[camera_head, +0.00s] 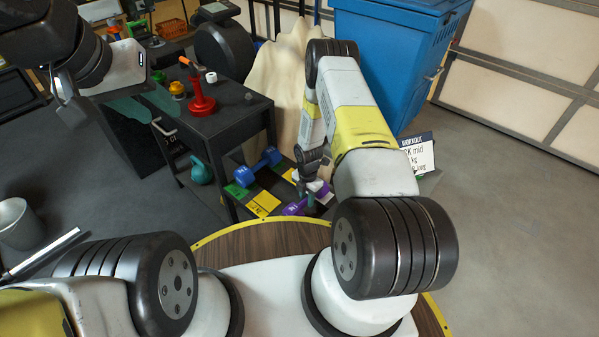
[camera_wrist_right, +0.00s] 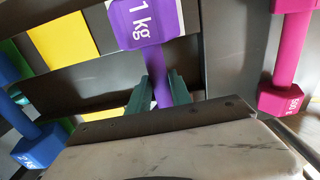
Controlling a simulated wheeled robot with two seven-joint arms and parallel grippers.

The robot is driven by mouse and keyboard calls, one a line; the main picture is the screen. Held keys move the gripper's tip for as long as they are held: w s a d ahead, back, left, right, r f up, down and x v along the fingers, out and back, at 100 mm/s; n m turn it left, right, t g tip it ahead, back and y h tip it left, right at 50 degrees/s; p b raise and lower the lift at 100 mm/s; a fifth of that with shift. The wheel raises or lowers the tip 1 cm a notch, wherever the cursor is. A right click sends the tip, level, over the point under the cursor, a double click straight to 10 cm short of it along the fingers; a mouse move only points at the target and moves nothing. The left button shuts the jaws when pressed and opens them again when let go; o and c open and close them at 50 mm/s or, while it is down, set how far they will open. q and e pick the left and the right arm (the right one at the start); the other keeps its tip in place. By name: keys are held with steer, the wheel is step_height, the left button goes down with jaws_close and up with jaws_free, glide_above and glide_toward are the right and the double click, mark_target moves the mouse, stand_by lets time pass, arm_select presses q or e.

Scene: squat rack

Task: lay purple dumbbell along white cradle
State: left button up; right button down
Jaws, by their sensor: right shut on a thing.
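The purple dumbbell (camera_wrist_right: 145,22), marked 1 kg, is low on the rack in the head view (camera_head: 294,208). My right gripper (camera_wrist_right: 160,88) is shut on its handle, with a green finger on each side. In the head view my right gripper (camera_head: 312,196) points down at the rack, and my arm hides part of it. White surface, likely the white cradle (camera_wrist_right: 98,18), shows beside and behind the purple head; I cannot tell whether the dumbbell touches it. My left gripper (camera_head: 148,103) is at upper left, its teal fingers apart and empty, beside the black table.
A blue dumbbell (camera_head: 258,167) lies left of the purple one, near green and yellow patches (camera_head: 263,203). A pink dumbbell (camera_wrist_right: 285,70) is to the right. A black table (camera_head: 235,112) with a red object (camera_head: 201,100) stands behind left. Floor at right is clear.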

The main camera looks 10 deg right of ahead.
steer(key=c, duration=1.2)
jaws_free()
steer(key=shift+o, duration=0.2)
step_height(320, 180, up, 27)
steer(key=w+m+t, duration=0.1)
steer(key=w+m, duration=0.1)
steer(key=m, duration=0.3)
steer(key=s+r+m+t, duration=0.1)
steer(key=s+r+m, duration=0.25)
steer(key=r, duration=0.55)
steer(key=s+r+m+t, duration=0.15)
steer(key=r+m, duration=0.25)
steer(key=r, duration=0.6)
steer(key=s+a+r+m+t+y, duration=0.1)
steer(key=s+r+m, duration=0.5)
steer(key=s, duration=0.4)
steer(key=s+a+r+m+t+y, duration=0.1)
steer(key=s+r+m, duration=0.5)
steer(key=s, duration=0.5)
step_height(320, 180, up, 2)
steer(key=shift+s+r+t, duration=0.2)
steer(key=shift+r+t, duration=0.05)
steer(key=shift+t, duration=0.1)
